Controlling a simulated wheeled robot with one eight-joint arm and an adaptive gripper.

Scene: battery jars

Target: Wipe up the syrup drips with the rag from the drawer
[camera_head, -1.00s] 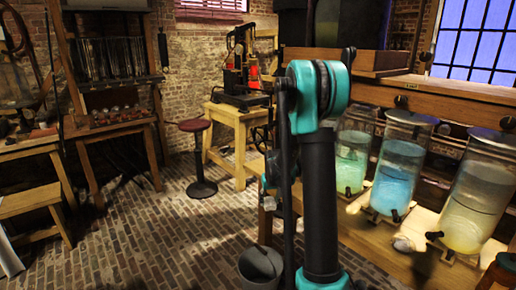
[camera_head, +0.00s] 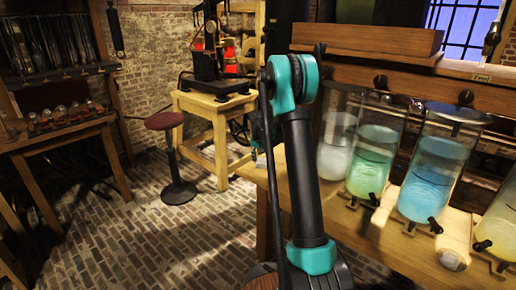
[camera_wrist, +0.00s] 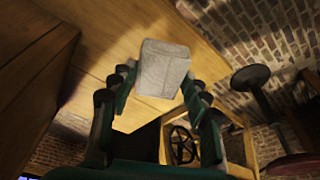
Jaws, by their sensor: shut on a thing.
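My gripper (camera_wrist: 158,80) shows in the wrist view, shut on a pale grey-white block-shaped thing (camera_wrist: 163,66), which looks like the folded rag. It is held between the two fingertips, with a wooden surface behind it. In the head view my arm stands in the middle and the gripper is hidden. Glass jars stand in a row on a wooden bench (camera_head: 385,235) at the right: a whitish jar (camera_head: 336,150), a green jar (camera_head: 374,165), a blue jar (camera_head: 432,180) and a yellow jar (camera_head: 499,225), with dark taps. I cannot make out syrup drips or the drawer.
A round pale object (camera_head: 453,261) sits at the bench's front. A red-topped stool (camera_head: 165,121) and a wooden table (camera_head: 214,108) with a black machine stand behind at the left. A workbench (camera_head: 60,138) is at far left. Brick floor (camera_head: 160,240) lies open at the left.

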